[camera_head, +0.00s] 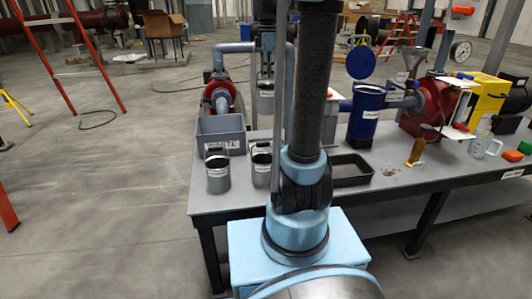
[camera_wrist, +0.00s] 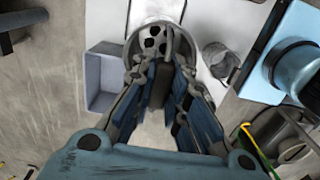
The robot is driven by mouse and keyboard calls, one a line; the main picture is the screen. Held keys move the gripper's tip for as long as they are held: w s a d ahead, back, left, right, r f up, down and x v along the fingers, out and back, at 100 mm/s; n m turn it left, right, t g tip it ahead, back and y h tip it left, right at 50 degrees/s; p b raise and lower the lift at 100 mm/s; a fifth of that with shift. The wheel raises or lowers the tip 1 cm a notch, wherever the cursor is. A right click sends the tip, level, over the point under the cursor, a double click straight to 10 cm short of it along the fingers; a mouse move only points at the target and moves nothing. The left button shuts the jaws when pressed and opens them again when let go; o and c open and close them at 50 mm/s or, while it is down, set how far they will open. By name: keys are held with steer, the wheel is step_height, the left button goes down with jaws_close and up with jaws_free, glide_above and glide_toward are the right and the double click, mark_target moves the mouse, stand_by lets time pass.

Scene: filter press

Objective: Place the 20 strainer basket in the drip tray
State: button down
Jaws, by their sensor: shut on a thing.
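A grey strainer basket (camera_head: 265,101) with a small white label hangs in the air behind my arm in the head view; the label is too small to read. My gripper (camera_wrist: 163,78) is shut on this basket's handle in the wrist view. The round basket rim (camera_wrist: 129,42) and dark holes show beyond the fingers. The dark, shallow, rectangular drip tray (camera_head: 352,181) lies on the table right of my arm, and its inside looks empty. My arm hides part of the gripper in the head view.
Two similar baskets, a left one (camera_head: 218,182) and a right one (camera_head: 261,175) partly behind my arm, stand on the table. A grey bin (camera_head: 221,142) stands behind them. A blue canister (camera_head: 366,130) with a raised lid stands behind the tray. A red pump (camera_head: 425,105) is further right.

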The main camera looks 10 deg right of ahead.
mark_target(267, 93)
steer(key=f, duration=0.3)
steer(key=w+f, duration=0.1)
steer(key=f, duration=0.2)
steer(key=w+f, duration=0.1)
steer(key=f, duration=0.2)
steer(key=shift+d+f, duration=0.2)
steer(key=shift+f, duration=0.1)
step_height(267, 93, down, 11)
steer(key=c, duration=1.6)
jaws_free()
steer(key=shift+r, duration=0.1)
